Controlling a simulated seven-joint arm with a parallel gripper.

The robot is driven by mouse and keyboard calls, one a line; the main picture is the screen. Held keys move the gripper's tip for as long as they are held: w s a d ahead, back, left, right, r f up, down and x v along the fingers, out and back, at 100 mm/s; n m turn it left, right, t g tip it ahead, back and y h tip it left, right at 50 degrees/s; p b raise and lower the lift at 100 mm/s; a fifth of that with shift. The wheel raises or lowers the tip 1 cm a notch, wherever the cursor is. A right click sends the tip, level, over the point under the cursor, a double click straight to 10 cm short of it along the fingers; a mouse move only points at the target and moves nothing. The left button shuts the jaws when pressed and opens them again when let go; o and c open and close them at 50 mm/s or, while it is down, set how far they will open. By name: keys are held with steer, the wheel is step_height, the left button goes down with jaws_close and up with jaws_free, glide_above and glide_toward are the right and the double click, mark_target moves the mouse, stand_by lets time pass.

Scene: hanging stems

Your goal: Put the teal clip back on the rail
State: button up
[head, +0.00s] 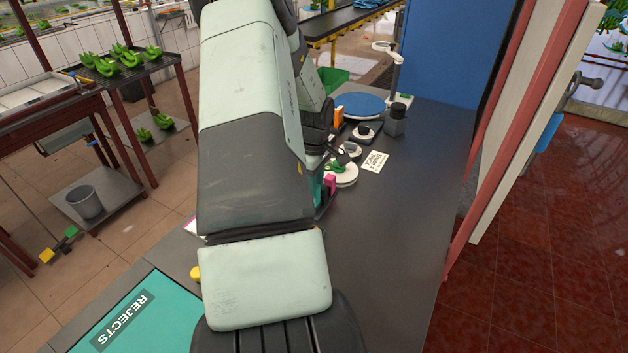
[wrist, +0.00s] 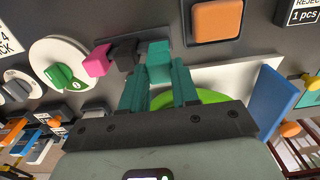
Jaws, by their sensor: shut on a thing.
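The teal clip (wrist: 159,62) is a small block between the tips of my gripper (wrist: 158,82) in the wrist view. My gripper's two teal fingers are shut on it. A black clip (wrist: 126,54) and a pink clip (wrist: 97,61) stand in a row just left of it; the black one is close beside the teal one. The pink clip also shows in the head view (head: 330,182), at the right edge of my arm. My arm hides most of the gripper there.
A white dial-like disc (wrist: 62,70) with a green piece lies left of the clips. An orange pad (wrist: 216,20) and a white board (wrist: 230,76) are near the gripper's right. The dark table (head: 400,240) is clear at front right. A teal rejects mat (head: 165,290) lies front left.

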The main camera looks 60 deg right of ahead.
steer(key=shift+f, duration=0.3)
steer(key=shift+f, duration=1.75)
steer(key=o, duration=1)
steer(key=shift+o, duration=0.2)
step_height(320, 180, up, 11)
steer(key=shift+f, duration=0.1)
